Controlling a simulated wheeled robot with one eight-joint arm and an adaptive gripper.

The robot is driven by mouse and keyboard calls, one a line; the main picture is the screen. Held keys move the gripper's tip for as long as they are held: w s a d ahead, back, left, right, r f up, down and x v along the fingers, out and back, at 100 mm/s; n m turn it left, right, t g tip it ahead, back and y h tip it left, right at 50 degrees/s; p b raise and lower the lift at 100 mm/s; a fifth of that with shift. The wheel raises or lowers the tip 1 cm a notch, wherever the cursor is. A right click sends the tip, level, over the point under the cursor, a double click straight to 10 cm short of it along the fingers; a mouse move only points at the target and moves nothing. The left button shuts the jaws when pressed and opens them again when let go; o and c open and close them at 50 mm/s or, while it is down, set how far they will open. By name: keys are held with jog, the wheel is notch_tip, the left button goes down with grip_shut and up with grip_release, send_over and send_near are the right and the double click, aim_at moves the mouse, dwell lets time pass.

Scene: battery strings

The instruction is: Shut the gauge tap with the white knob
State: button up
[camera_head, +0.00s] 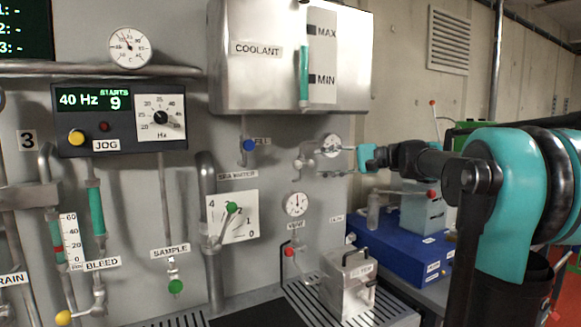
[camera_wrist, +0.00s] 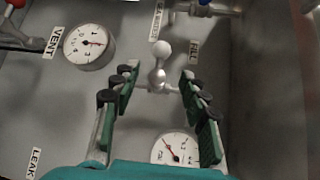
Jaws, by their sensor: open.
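The white knob (camera_wrist: 161,48) is a small ball on a short metal stem in the wrist view. Its silver tap body (camera_wrist: 157,78) sits on a thin pipe above a round gauge (camera_wrist: 175,150). My gripper (camera_wrist: 158,73) is open, with one green-padded finger on each side of the tap body. I see nothing held, and both fingers look apart from the tap. The knob lies just beyond the fingertips in the picture.
The VENT gauge (camera_wrist: 90,46) is left of the tap in the wrist view. The steel coolant tank (camera_head: 225,80) hangs above. A red knob (camera_head: 289,252) and a grey box (camera_head: 348,285) are below.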

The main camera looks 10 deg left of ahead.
aim_at(303, 164)
jog(key=x, duration=1.1)
grip_shut()
